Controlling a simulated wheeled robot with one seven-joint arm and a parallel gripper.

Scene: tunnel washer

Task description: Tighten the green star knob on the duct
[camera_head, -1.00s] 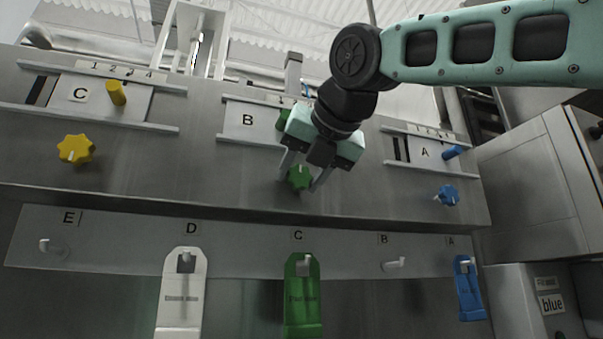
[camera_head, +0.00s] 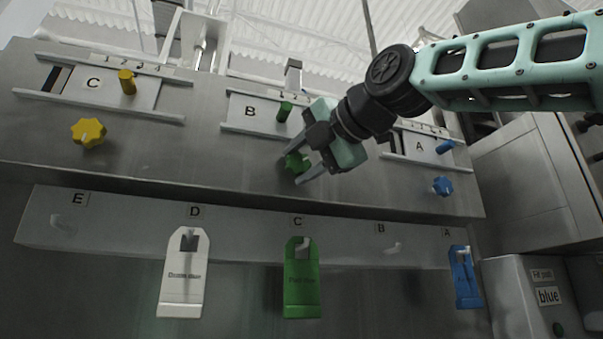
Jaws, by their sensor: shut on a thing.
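The green star knob (camera_head: 296,163) sits on the grey duct (camera_head: 210,160) below slide plate B. My gripper (camera_head: 295,172) comes in from the upper right and is turned at a slant. Its fingers are shut on the green star knob, and partly hide it. A green peg (camera_head: 285,111) stands on slide plate B (camera_head: 250,112) just above, close to the gripper body but seemingly apart from it.
A yellow star knob (camera_head: 88,132) is at the left and a blue star knob (camera_head: 442,186) at the right. White (camera_head: 183,275), green (camera_head: 302,280) and blue (camera_head: 464,280) tags hang on the hook rail below.

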